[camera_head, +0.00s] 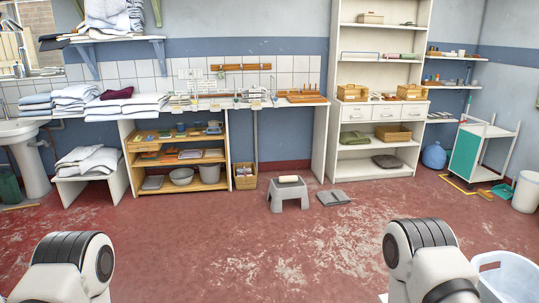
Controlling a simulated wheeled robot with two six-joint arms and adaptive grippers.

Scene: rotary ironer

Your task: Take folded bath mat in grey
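A flat grey folded cloth (333,197), which looks like a folded bath mat, lies on the red floor just right of a small grey step stool (289,193). A darker grey-brown folded piece (387,161) lies on the lowest shelf of the tall white shelf unit (357,171). I cannot tell for sure which is the bath mat. Parts of both my arms show at the bottom left and bottom right. Both grippers are out of the picture.
The red floor (220,240) ahead is clear. A white basket (507,278) stands at the lower right. A wooden shelf (180,188) stands under the counter on the left. A green-sided trolley (466,153) and white bin (526,192) stand at right.

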